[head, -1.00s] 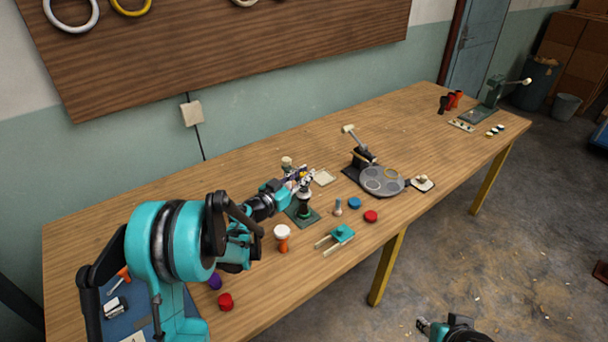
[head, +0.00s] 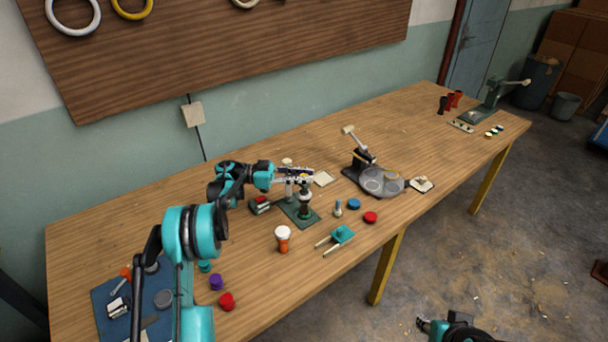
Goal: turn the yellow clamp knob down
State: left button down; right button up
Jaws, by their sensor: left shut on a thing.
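The drum clamp stand (head: 304,214) has a green base, and a dark goblet-shaped body (head: 304,198) stands upright on it. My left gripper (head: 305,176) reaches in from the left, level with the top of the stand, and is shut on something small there. It appears to be the yellow clamp knob, which the fingers mostly hide. How far the knob is turned cannot be seen. My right gripper (head: 423,324) is low at the bottom edge, off the table and away from the stand. Its jaws are too small to read.
A white-topped orange drum (head: 282,238), a teal tool (head: 342,234), and red (head: 371,217) and blue (head: 354,204) discs lie near the stand. A grey round plate fixture (head: 381,181) stands to the right.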

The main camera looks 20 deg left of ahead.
aim_at(304, 175)
pick_arm(q)
jog(key=shift+m+g+p, duration=0.3)
jog(key=shift+m+g, duration=0.9)
jog(key=shift+g, duration=0.7)
jog(key=c, duration=1.3)
grip_release()
notch_tip(304, 175, up, 10)
jog(key=shift+f, duration=0.1)
